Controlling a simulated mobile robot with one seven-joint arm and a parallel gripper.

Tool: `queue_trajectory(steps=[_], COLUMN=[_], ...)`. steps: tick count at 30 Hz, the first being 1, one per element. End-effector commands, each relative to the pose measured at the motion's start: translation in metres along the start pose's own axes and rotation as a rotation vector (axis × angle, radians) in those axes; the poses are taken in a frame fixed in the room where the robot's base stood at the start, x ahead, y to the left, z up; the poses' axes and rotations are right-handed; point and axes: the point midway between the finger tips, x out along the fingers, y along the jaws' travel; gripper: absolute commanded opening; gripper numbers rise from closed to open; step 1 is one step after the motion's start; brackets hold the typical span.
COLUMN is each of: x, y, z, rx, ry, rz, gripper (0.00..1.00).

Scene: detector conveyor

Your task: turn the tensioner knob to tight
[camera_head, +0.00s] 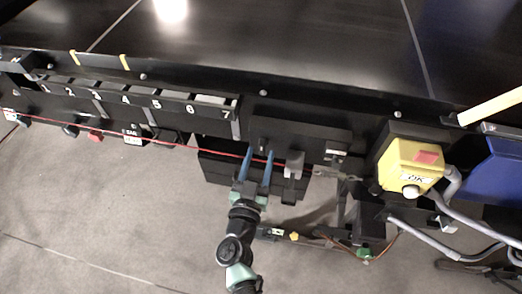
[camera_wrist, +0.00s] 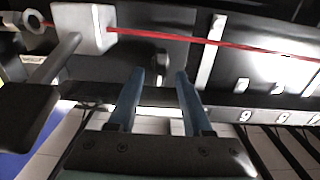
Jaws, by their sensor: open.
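My gripper (camera_head: 260,155) is open, with its two blue fingers pointing at the front of the black conveyor. In the wrist view the grey block (camera_wrist: 84,27) is at upper left, with a rod leading to a dark block (camera_wrist: 30,112). I cannot tell for sure which part is the tensioner knob, nor its setting.
A yellow box (camera_head: 405,160) with a red top patch and a pale round button stands to the right. Numbered bins (camera_head: 150,100) line the conveyor at left. Grey hoses (camera_head: 470,225) hang at right. The floor (camera_head: 110,220) at left is clear.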

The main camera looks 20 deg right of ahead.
Motion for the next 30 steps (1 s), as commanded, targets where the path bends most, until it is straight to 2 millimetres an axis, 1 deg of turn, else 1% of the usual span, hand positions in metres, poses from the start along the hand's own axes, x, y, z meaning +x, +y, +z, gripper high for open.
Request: queue_trajectory(steps=[1, 6, 15, 17, 21, 24, 30], x=[0.007, 0.019, 0.021, 0.021, 0.021, 0.021, 0.021], y=[0.0, 0.0, 0.0, 0.0, 0.0, 0.0, 0.0], z=[0.0, 0.0, 0.0, 0.0, 0.0, 0.0, 0.0], rx=[0.001, -0.001, -0.001, -0.001, -0.001, -0.001, 0.0], ry=[0.001, 0.0, 0.0, 0.0, 0.0, 0.0, 0.0], rz=[0.001, -0.001, -0.001, -0.001, -0.001, -0.001, -0.001], gripper=[0.5, 0.5, 0.5, 0.41, 0.16, 0.0, 0.0])
